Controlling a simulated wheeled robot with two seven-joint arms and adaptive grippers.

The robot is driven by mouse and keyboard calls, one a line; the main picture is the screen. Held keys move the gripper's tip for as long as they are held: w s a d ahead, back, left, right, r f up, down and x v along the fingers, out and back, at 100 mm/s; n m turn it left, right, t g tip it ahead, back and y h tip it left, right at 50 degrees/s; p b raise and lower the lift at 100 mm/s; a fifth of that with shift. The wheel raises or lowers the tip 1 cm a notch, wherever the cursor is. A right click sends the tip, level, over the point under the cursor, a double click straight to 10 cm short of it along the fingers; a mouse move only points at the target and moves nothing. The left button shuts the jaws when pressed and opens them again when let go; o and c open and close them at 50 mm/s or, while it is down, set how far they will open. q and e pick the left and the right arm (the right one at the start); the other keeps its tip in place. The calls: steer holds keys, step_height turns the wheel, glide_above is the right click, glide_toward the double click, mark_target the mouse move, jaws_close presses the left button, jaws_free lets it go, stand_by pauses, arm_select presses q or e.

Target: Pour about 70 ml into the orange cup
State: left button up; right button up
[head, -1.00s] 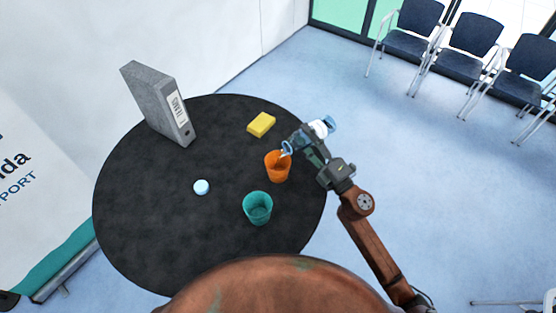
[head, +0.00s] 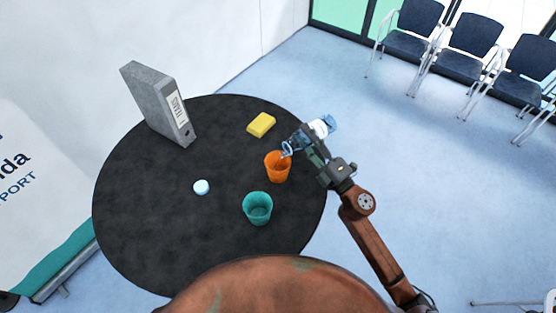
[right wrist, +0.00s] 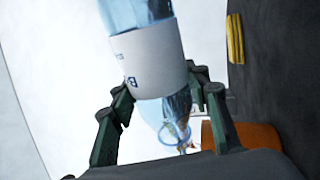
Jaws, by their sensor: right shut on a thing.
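The orange cup (head: 277,168) stands upright on the round black table (head: 150,230), near its right side. My right gripper (head: 312,146) is shut on a clear bluish bottle (head: 325,125) with a white label. The bottle is tilted, its open mouth low and over the cup's rim. In the right wrist view the gripper's fingers (right wrist: 160,105) sit on both sides of the bottle (right wrist: 150,55), with its neck pointing down toward the orange cup (right wrist: 245,138). Liquid shows near the neck; the level inside the cup is hidden. My left gripper is not in view.
A teal cup (head: 258,209) stands just in front of the orange cup. A yellow sponge (head: 261,124) lies behind it. A small pale blue cap-like disc (head: 201,187) lies mid-table, and a grey binder (head: 158,103) stands at the back left. The table's left part is clear.

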steer(key=shift+r, duration=0.1)
steer(key=shift+f+m, duration=0.2)
steer(key=shift+m, duration=0.1)
steer(key=m, duration=0.1)
steer(key=m+h+p, duration=0.1)
steer(key=m, duration=0.1)
steer(key=shift+w+d+f+t, duration=0.1)
steer(key=shift+w+d+t, duration=0.1)
steer(key=shift+d+t, duration=0.15)
steer(key=shift+w+d+f+m+h, duration=0.2)
steer(key=shift+f+m+h, duration=0.1)
steer(key=shift+f+m, duration=0.3)
steer(key=shift+s+a+r, duration=0.1)
steer(key=shift+r, duration=0.05)
steer(key=shift+m+p, duration=0.75)
steer(key=shift+m, duration=0.15)
steer(key=shift+a+h, duration=0.1)
steer(key=shift+h, duration=0.3)
